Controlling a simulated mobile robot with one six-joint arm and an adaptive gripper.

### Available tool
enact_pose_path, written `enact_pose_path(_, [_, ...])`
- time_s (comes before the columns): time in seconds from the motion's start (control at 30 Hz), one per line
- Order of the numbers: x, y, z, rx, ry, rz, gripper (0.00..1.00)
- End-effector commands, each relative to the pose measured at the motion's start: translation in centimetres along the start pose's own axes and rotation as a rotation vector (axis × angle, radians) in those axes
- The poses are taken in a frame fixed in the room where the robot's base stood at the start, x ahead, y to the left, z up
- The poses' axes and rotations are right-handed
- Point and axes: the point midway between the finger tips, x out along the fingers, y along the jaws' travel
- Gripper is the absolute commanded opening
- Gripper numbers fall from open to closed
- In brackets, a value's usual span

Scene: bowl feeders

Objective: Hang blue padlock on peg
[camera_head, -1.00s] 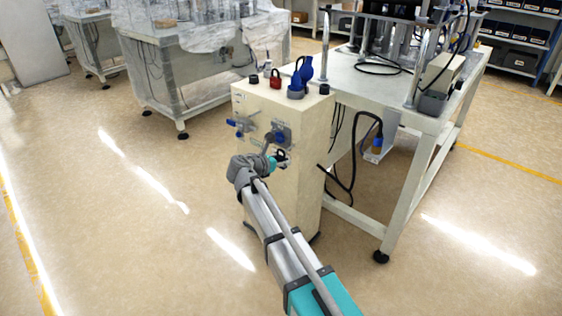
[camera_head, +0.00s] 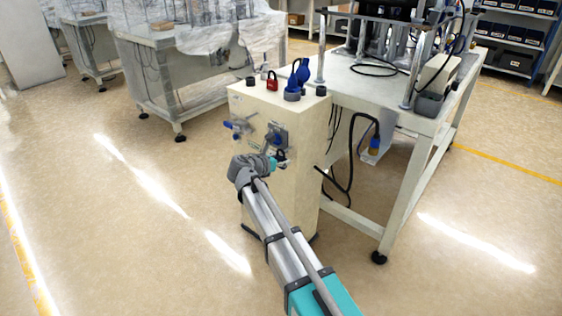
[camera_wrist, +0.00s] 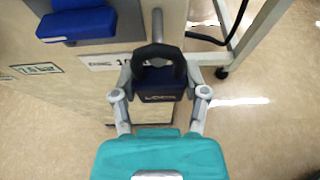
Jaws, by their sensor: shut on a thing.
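A padlock with a dark blue body and a black shackle (camera_wrist: 159,90) is between the fingers of my gripper (camera_wrist: 160,84) in the wrist view. My gripper is shut on its body, with the shackle pointing away from me. A grey peg (camera_wrist: 157,24) stands out from the cabinet and meets the top of the shackle in this view. I cannot tell whether it passes through the shackle. In the head view my gripper (camera_head: 276,163) is close to the cabinet front, and the padlock there is small and partly hidden.
The cream cabinet (camera_head: 290,190) has a blue-handled valve (camera_head: 237,126) and other fittings on its front. A red padlock (camera_head: 271,81) and blue parts (camera_head: 294,82) stand on its top. A white table (camera_head: 400,105) with hanging black cables stands at the right.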

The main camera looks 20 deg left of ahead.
Motion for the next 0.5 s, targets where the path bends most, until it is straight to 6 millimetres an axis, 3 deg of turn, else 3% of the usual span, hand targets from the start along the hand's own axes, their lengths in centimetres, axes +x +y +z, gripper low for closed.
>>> enact_pose_path(0.5, [0.71, 0.02, 0.27, 0.000, 0.000, 0.000, 0.01])
